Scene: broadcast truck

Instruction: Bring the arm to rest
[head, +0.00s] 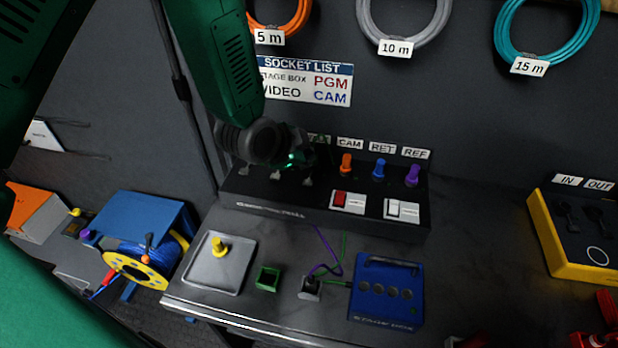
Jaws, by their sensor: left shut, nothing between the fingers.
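My left arm (228,62) is green and comes down from the top left. Its dark wrist ends at my left gripper (308,160), which is small and dim against the dark wall. The gripper is shut and empty, just above the left part of the black socket panel (325,221), in front of the label row. I cannot tell whether it touches a plug there. The wrist and gripper hide part of the panel's left labels and sockets. My right gripper is not in view.
Orange, blue and purple plugs (412,176) stand on the panel. On the bench are a grey tray with a yellow knob (205,270), a green block (267,278) and a blue stage box (385,291). A yellow-edged box (554,250) is right; a cable reel (135,270) is left.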

